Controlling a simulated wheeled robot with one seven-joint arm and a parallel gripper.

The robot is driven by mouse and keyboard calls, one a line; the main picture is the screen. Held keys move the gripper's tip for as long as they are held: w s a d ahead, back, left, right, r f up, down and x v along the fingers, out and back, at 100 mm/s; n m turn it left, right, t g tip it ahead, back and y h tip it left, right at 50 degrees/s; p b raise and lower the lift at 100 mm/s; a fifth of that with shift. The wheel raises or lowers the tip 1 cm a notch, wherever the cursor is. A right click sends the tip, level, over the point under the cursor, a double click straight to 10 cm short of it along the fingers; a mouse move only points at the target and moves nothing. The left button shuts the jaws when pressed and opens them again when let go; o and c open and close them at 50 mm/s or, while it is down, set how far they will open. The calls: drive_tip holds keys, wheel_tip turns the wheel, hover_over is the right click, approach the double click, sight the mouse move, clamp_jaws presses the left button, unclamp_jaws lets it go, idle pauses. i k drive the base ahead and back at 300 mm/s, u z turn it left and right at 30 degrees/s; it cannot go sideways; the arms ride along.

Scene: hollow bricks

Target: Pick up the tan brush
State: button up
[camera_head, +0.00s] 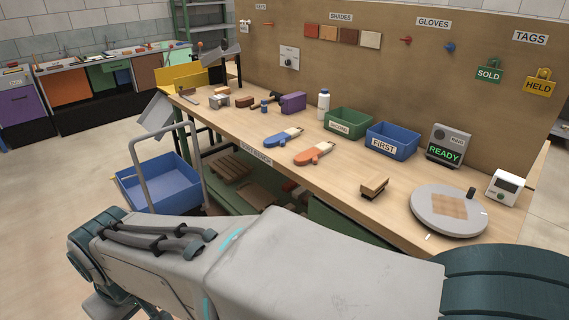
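A tan block-like thing with a dark underside (374,188), which looks like the tan brush, lies on the wooden workbench (345,178) at right of centre. It is left of the round grey turntable (424,222) and apart from it. A darker brown block (245,101), perhaps another brush, lies toward the far left end of the bench. My grey and teal arm fills the bottom of the view, in front of the bench. My gripper does not show.
An orange-handled tool (313,153) and a blue-handled tool (283,138) lie mid-bench. Behind them stand a green bin (347,122), a blue FIRST bin (391,141) and a READY display (448,146). A cart with a blue tub (160,185) stands left. Bare benchtop surrounds the tan block.

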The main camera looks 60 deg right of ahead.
sight(371, 187)
drive_tip(key=i, duration=2.05)
drive_tip(key=z, duration=4.15)
drive_tip(key=i, duration=1.65)
